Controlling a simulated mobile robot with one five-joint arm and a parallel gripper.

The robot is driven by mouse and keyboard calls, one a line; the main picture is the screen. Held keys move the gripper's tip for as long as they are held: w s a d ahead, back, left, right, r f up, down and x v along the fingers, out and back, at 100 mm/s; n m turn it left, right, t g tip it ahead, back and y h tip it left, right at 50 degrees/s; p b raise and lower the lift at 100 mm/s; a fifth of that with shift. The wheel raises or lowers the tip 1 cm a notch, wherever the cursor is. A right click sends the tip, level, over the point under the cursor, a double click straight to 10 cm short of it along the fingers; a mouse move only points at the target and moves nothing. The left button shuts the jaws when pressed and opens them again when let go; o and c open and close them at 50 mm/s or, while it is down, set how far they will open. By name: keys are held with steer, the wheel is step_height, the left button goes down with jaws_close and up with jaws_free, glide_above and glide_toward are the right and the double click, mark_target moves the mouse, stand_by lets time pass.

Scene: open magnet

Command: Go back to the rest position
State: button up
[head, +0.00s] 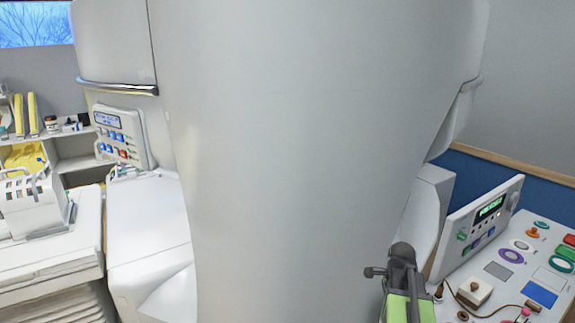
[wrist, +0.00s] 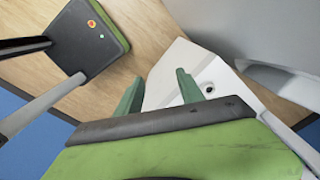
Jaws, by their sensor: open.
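My gripper (wrist: 158,88) shows in the wrist view with its two green fingers apart and nothing between them. A white angular block with a small dark hole (wrist: 208,88) lies beyond the fingers. I cannot tell how far the fingers are from it. In the head view, my green and dark grey arm (head: 405,285) stands upright at the lower right, beside the control desk. The fingertips cannot be made out there.
A large white magnet housing (head: 300,150) fills the middle of the head view. A desk with coloured controls (head: 540,262) and a tilted display panel (head: 480,225) stand close right of my arm. A white cabinet (head: 50,255) and shelves (head: 75,150) are at left.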

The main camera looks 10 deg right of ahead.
steer(key=w+a+f+n+b, duration=0.1)
steer(key=a+f+n+b, duration=0.1)
steer(key=a+n, duration=0.9)
steer(key=w+a+f+n+b, duration=0.2)
steer(key=a+n, duration=0.9)
steer(key=a, duration=0.7)
steer(key=shift+a+f, duration=0.3)
steer(key=shift+f, duration=0.45)
